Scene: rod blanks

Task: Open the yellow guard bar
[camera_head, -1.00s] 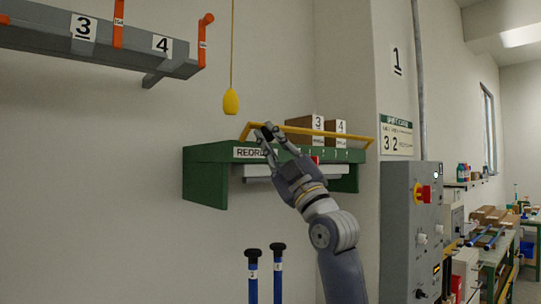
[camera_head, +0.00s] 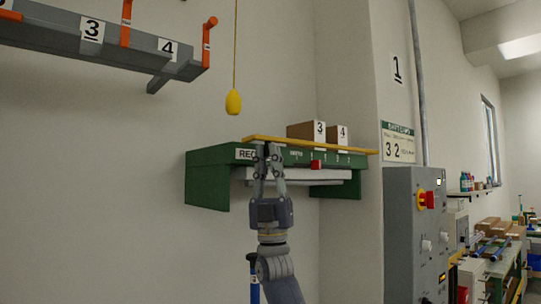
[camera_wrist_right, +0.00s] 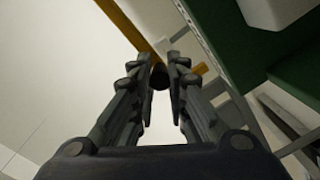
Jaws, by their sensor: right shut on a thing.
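The yellow guard bar (camera_head: 320,147) runs along the front top edge of the green shelf (camera_head: 207,185) in the head view. It also shows at the top of the right wrist view (camera_wrist_right: 126,22). My right gripper (camera_head: 267,152) is at the left part of the bar, in front of the shelf. In the right wrist view its fingers (camera_wrist_right: 160,78) are closed around a dark round knob (camera_wrist_right: 158,75) beside the bar. The fingers hide part of the shelf's sign. My left gripper is not in view.
Boxes (camera_head: 301,130) marked 3 and 4 stand on the shelf. A small red block (camera_head: 316,165) is at its front. A yellow pull weight (camera_head: 233,102) hangs above left. A grey control cabinet (camera_head: 402,235) stands at right. A blue rod (camera_head: 254,282) stands below, partly behind my arm.

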